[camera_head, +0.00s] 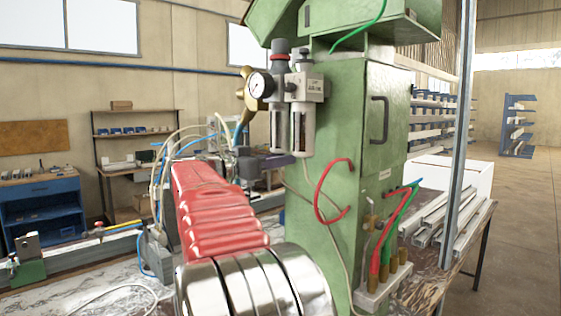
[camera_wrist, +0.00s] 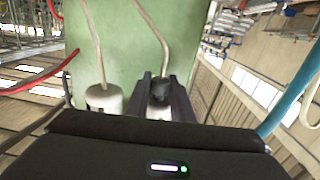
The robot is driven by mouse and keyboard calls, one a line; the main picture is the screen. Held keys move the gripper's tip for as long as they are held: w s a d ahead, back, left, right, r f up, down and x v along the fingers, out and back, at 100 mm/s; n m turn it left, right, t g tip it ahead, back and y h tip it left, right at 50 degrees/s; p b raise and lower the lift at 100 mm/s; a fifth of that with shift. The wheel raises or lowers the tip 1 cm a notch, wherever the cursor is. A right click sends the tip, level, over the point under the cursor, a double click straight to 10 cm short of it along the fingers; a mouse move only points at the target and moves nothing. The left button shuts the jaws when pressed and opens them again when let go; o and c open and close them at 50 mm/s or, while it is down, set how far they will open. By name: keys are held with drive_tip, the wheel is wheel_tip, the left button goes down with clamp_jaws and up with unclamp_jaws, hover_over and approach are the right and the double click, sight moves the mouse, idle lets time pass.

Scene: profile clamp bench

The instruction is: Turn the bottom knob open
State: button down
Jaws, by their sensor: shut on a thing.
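The filter-regulator unit (camera_head: 303,88) hangs on the green cabinet, with a round gauge (camera_head: 261,85), a dark top knob (camera_head: 281,47) and two pale bowls, the left one (camera_head: 279,130) and the right one (camera_head: 303,131). My gripper (camera_head: 282,158) is low at the underside of the bowls; its tips are small and partly hidden in the head view. In the wrist view my gripper (camera_wrist: 164,88) is shut on a small dark knob (camera_wrist: 160,91), a finger on each side. The other bowl's pale end (camera_wrist: 103,98) is beside it. The knob's turn angle cannot be told.
The green cabinet (camera_head: 345,190) stands close behind the unit. Thin hoses run from the bowl ends; a red hose (camera_head: 318,195) loops nearby. A grey post (camera_head: 460,140) stands to the right. Metal profiles (camera_head: 450,215) lie on the bench.

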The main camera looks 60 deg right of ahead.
drive_tip(key=c, duration=1.5)
unclamp_jaws()
drive_tip(key=shift+c, duration=0.2)
drive_tip(key=shift+a, duration=0.1)
drive_tip(key=v, duration=1.3)
drive_tip(key=shift+a, duration=0.3)
drive_tip(key=shift+w, duration=0.2)
